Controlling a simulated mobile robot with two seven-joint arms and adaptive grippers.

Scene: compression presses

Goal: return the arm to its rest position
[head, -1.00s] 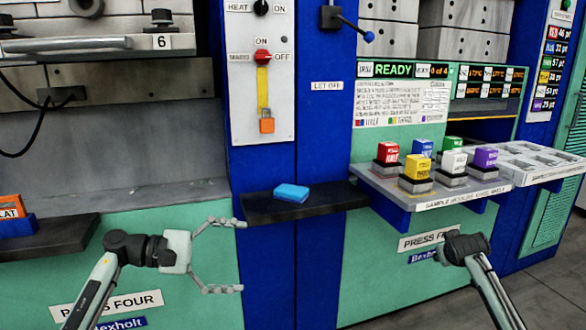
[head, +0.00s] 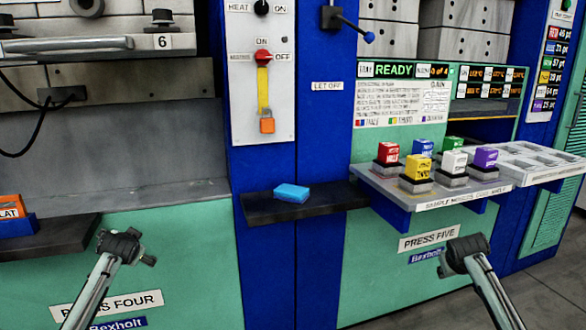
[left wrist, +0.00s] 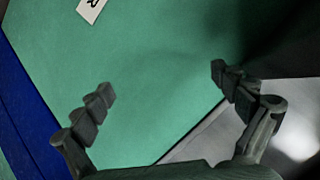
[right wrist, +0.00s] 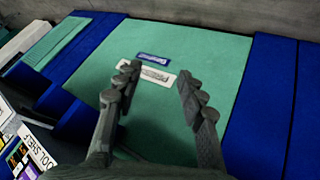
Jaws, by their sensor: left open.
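A blue block (head: 291,193) lies on a small dark shelf (head: 340,197). Several coloured sample blocks stand on the grey sample shelf (head: 470,196) at right. The floor at lower right is clear.

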